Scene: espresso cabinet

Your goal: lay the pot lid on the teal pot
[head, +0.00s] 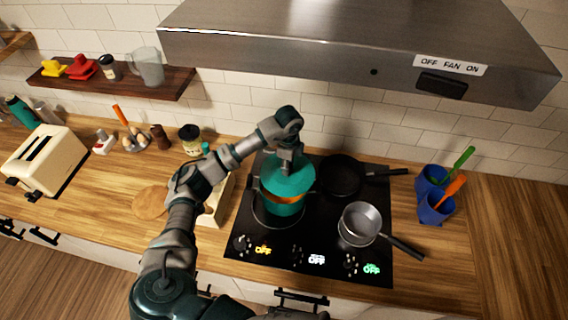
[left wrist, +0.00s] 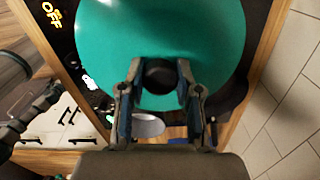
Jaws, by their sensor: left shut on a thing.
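The teal pot lid (head: 288,172) hangs over the teal pot (head: 281,209) on the left part of the cooktop. An orange band shows between the lid and the pot, so the lid looks apart from the pot, at least at the front. My left gripper (head: 287,155) is above the lid, pointing down. In the left wrist view its fingers (left wrist: 159,74) are shut on the lid's dark knob, and the teal lid (left wrist: 160,32) fills the upper middle. The lid hides most of the pot's opening. My right gripper is not in view.
The black cooktop (head: 323,248) also bears a dark frying pan (head: 341,176) and a grey saucepan (head: 360,222). The range hood (head: 350,45) overhangs the back. A toaster (head: 45,162) is at far left.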

